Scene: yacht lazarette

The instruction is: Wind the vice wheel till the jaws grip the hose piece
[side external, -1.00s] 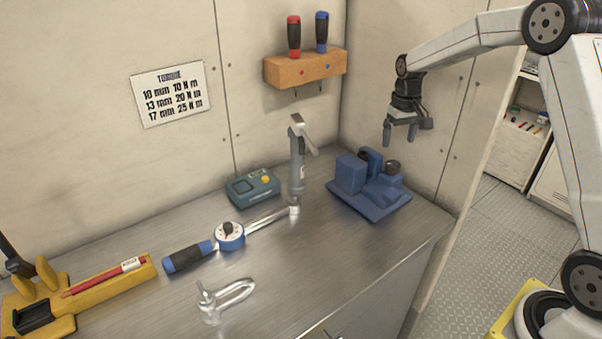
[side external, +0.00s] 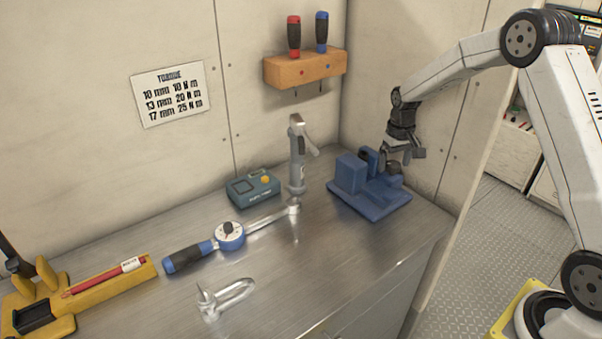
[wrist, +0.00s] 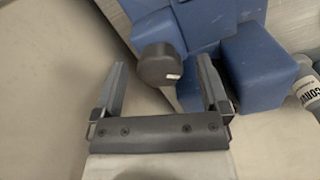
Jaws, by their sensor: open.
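The blue vice (side external: 350,176) stands at the right end of the metal bench; its blue blocks (wrist: 255,65) fill the top of the wrist view. Its dark round wheel (wrist: 160,65) has a small pale mark on its rim. My gripper (wrist: 163,72) is open, with one finger on each side of the wheel and visible gaps between. In the side view my gripper (side external: 392,162) is low over the vice's right end and partly hides the wheel. A dark patch (side external: 365,156) shows between the blue blocks; I cannot tell whether it is the hose piece.
A grey upright tool (side external: 297,165) stands left of the vice, near a teal box (side external: 252,188) and a blue-handled torque wrench (side external: 190,257). A shackle (side external: 225,297) lies in front. A wooden screwdriver rack (side external: 305,69) hangs above. The bench front right is clear.

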